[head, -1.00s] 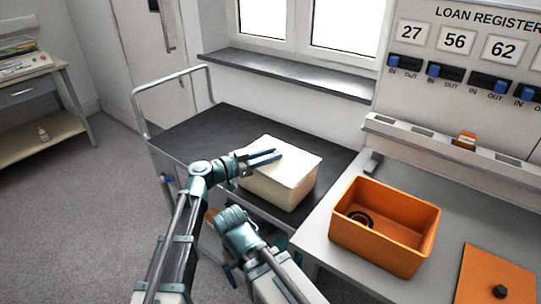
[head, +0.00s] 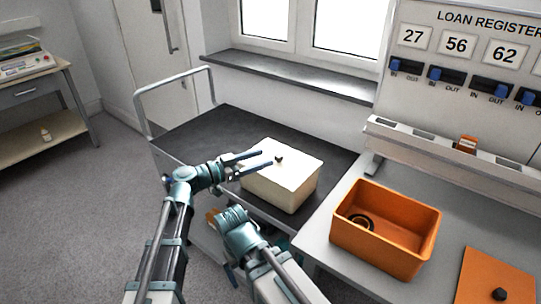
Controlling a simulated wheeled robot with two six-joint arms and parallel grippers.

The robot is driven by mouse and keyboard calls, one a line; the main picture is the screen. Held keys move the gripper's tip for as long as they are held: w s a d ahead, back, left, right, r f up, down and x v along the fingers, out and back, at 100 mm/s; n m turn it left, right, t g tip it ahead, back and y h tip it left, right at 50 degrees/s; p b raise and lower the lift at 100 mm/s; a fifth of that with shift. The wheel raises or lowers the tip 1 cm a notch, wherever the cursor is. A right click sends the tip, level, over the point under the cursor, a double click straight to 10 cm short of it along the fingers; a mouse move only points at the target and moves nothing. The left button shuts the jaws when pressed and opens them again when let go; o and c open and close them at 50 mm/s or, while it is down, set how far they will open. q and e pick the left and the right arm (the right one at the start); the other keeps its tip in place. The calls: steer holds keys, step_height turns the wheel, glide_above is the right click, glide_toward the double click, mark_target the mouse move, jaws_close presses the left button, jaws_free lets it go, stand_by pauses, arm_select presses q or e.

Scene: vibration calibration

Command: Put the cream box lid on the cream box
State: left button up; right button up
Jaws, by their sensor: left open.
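The cream box (head: 287,197) stands on the dark top of a trolley, near its right end. The cream box lid (head: 295,169) lies on top of the box, looks level and covers its opening, with a small dark knob (head: 279,159) on it. My left gripper (head: 267,159) is open and empty at the left part of the lid, its fingers spread just left of the knob. I cannot tell whether a finger touches the lid. My right arm shows in front of the trolley, but its fingers cannot be made out.
The trolley top (head: 200,130) is clear behind and left of the box. On the grey bench at right stand an open orange box (head: 385,262) with a dark ring (head: 361,220) inside and an orange lid (head: 485,280) with a dark knob. A trolley handle (head: 147,105) rises at left.

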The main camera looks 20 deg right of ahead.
arm_select(q)
steer(key=v, duration=0.7)
steer(key=shift+s+a, duration=0.15)
steer(key=s+a+f+n+g+y, duration=0.1)
steer(key=s+a+f+n+y, duration=0.25)
steer(key=f, duration=0.35)
steer(key=s+a+f+n+g+y, duration=0.1)
steer(key=s+a+f+n+y, duration=0.1)
steer(key=s+a+f+y, duration=0.3)
steer(key=s+a+f+n+g+y, duration=0.1)
steer(key=s+a+f+n+y, duration=0.3)
steer(key=a, duration=0.4)
steer(key=s+a+f+n+g+y, duration=0.1)
steer(key=s+a+f+n+y, duration=0.2)
steer(key=a+f+n+y, duration=0.35)
steer(key=s+d+r+m+g, duration=0.15)
steer(key=s+d+m, duration=0.35)
steer(key=d, duration=0.5)
step_height(320, 180, up, 19)
steer(key=h+p, duration=0.1)
steer(key=p, duration=1.8)
steer(key=shift+a, duration=0.4)
